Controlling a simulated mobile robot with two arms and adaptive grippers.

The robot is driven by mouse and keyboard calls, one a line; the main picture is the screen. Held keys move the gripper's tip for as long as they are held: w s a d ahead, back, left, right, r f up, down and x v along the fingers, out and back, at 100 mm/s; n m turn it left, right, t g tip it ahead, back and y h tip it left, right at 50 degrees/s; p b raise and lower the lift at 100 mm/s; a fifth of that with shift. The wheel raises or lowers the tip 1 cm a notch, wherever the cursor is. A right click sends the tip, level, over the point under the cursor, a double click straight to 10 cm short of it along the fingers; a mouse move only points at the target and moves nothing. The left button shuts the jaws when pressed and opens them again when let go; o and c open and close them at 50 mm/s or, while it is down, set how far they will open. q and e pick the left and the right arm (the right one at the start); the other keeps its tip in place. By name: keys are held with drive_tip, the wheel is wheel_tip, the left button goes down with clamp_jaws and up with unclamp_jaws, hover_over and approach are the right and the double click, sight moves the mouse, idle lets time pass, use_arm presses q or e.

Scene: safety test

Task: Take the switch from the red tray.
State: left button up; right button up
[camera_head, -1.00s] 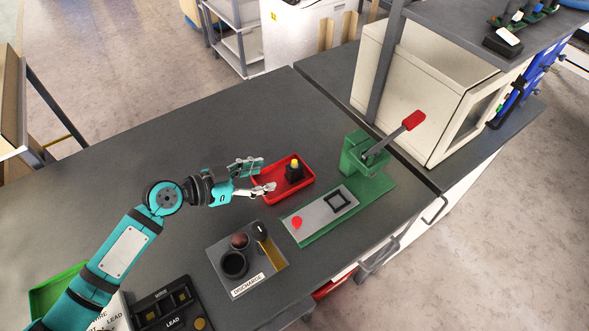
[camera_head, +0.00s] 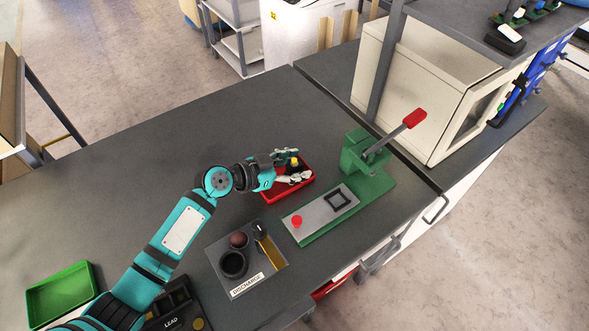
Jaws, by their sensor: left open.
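The red tray (camera_head: 285,194) lies on the dark worktop, left of the green lever press. The switch (camera_head: 294,162), a small black block with a yellow top, sits in the tray and is partly hidden by my gripper. My left gripper (camera_head: 298,166) reaches over the tray from the left. Its fingers are open and lie on either side of the switch. Whether they touch it cannot be told. My right gripper does not show.
The green lever press (camera_head: 365,160) with a red handle and a grey plate stands right of the tray. A grey discharge box (camera_head: 228,285) with round knobs is in front. A green tray (camera_head: 62,294) lies at the lower left. The worktop behind my arm is clear.

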use_arm(q)
clamp_jaws()
idle(0.3)
